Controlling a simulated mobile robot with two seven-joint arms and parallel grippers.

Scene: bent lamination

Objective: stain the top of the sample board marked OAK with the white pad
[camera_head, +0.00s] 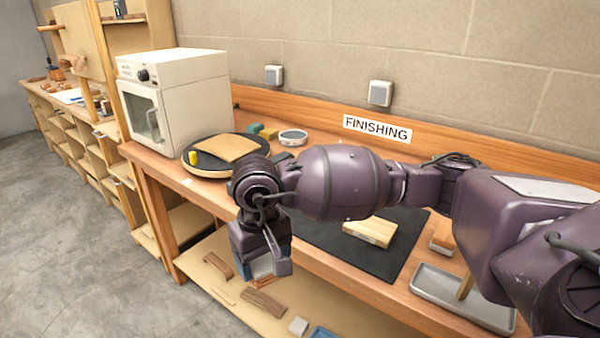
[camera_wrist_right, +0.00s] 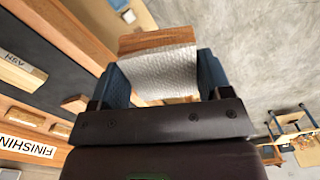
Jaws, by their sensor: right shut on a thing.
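My right gripper (camera_head: 263,262) hangs in front of the bench's front edge, and its blue fingers are shut on the white pad (camera_wrist_right: 160,72). The pad has a wooden part and is partly hidden by the fingers in the head view. A pale sample board (camera_head: 370,231) lies on the black mat; its mark is too small to read there, but in the wrist view the board on the mat (camera_wrist_right: 22,72) appears marked ASH, upside down. Another board (camera_head: 226,148) lies on a round black turntable (camera_head: 190,164); no mark is legible. I cannot read OAK anywhere. My left gripper is not in view.
A metal tray (camera_head: 430,290) with a wooden stick stands at the bench's right. A small wooden block (camera_head: 443,236) is partly hidden by my arm. Bare mat surrounds the pale board.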

